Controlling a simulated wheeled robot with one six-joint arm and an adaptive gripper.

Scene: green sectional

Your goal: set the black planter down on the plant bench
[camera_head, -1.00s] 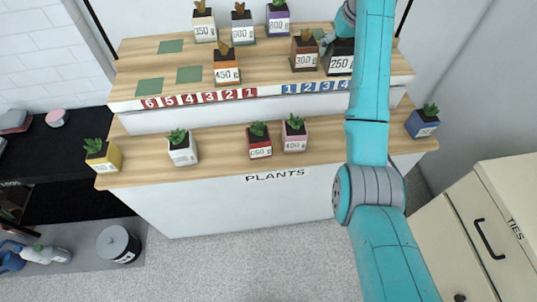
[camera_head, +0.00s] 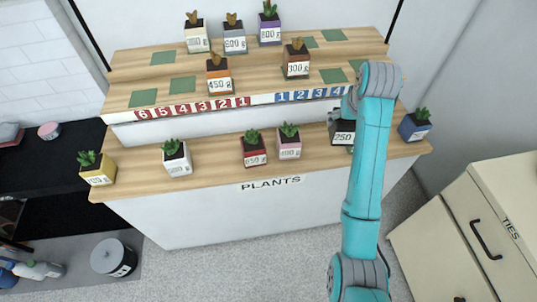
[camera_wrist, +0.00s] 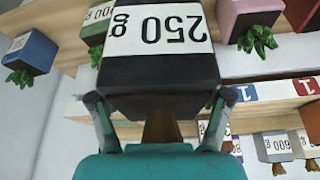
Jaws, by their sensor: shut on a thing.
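The black planter (camera_head: 342,132), with a white 250 g label, is over the right part of the lower plank of the plant bench (camera_head: 215,158), between the pink and blue planters. In the wrist view the black planter (camera_wrist: 157,75) fills the upper middle and appears upside down. My gripper (camera_wrist: 160,98) is shut on it, one finger on each side; a brown stem shows between the fingers. I cannot tell whether its base touches the plank. In the head view my arm partly covers the planter and gripper.
The pink planter (camera_head: 289,146) stands to the left and the blue planter (camera_head: 414,128) at the right end. The raised step with number strips (camera_head: 313,93) is just behind. Several planters and bare green squares (camera_head: 335,75) are on the step. Cream drawers (camera_head: 480,230) stand front right.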

